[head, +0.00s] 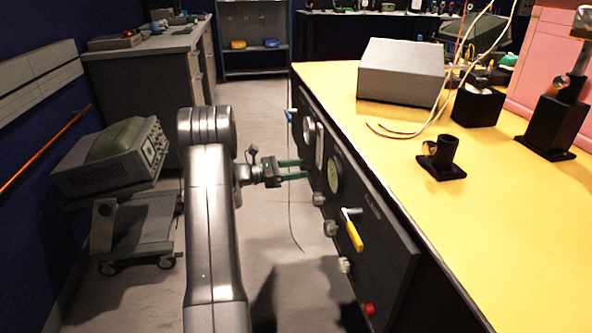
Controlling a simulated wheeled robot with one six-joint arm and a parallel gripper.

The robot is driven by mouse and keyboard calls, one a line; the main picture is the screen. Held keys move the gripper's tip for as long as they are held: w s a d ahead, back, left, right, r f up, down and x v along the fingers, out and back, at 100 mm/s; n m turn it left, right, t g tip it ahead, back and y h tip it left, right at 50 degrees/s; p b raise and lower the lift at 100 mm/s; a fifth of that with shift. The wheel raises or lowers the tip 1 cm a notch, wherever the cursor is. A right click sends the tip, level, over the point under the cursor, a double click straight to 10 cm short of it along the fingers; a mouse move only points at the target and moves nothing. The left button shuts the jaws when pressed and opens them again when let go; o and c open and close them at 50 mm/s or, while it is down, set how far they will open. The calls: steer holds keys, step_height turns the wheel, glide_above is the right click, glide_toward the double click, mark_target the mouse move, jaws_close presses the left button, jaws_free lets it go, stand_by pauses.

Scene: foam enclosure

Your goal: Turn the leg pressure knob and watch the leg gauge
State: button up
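A black panel (385,235) forms the side of the yellow-topped bench. It carries a round pale-faced gauge (334,173), another round gauge (308,129) further back, and several small silver knobs, among them a far knob (318,198), a middle knob (330,228) and a near knob (344,265). The labels are too small to read, so I cannot tell which knob or gauge is the leg one. My gripper (299,169) points right at the panel, beside the pale-faced gauge and above the far knob. Its green fingers are apart with nothing visible between them. I cannot tell whether the tips touch the panel.
A yellow-handled lever (354,235) and a red knob (369,309) sit nearer on the panel. A thin cable (290,205) hangs close to my gripper. An instrument on a cart (113,157) stands at left. Grey floor (262,115) lies open between cabinet and bench.

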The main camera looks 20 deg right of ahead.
steer(key=c, duration=0.8)
steer(key=shift+m, duration=0.3)
steer(key=shift+m+b, duration=1.95)
steer(key=shift+m, duration=0.75)
steer(key=o, duration=1)
steer(key=shift+c, duration=0.2)
